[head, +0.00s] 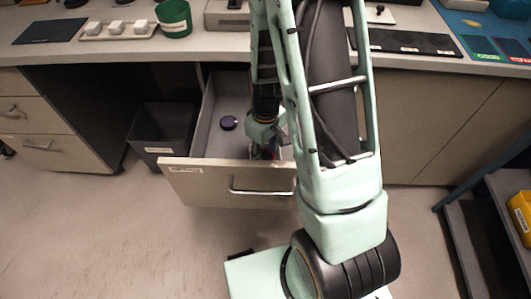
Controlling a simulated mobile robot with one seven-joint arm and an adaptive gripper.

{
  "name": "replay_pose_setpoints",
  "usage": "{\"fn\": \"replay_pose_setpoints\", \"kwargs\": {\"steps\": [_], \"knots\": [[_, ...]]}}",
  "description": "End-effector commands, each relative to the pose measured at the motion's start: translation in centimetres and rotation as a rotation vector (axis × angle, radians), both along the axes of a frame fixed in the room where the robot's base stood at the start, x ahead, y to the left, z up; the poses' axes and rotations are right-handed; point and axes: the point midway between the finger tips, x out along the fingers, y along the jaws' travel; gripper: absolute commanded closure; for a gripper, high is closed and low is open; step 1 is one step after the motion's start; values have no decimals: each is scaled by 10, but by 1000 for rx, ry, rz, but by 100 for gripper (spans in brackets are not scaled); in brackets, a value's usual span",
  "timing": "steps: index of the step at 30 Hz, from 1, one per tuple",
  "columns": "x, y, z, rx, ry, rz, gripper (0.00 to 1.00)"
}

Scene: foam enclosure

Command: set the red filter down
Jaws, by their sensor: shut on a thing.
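My gripper (265,143) reaches down into the open drawer (232,187), right of its middle and behind its front panel. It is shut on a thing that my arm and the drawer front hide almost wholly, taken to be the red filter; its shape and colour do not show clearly. Whether it touches the drawer floor cannot be told. A small dark purple round thing (229,123) lies on the drawer floor, to the left of my gripper and apart from it.
A dark bin (163,134) stands left of the drawer. On the counter above are a white tray (118,32) with pale blocks, a green cup (174,18) and a dark mat (50,31). Green (484,48) and red (515,50) labelled mats lie far right. The drawer's left part has free room.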

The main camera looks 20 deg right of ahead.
Motion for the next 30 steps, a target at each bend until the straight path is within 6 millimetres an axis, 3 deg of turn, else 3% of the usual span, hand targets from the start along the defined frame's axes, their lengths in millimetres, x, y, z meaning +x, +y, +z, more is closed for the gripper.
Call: {"fn": "replay_pose_setpoints", "kwargs": {"steps": [3, 14, 30], "knots": [[0, 0, -1, 0, 0, 0, 53], [0, 0, 5, 0, 0, 0, 53], [1, 0, 105, 1, -4, 0, 53]]}}
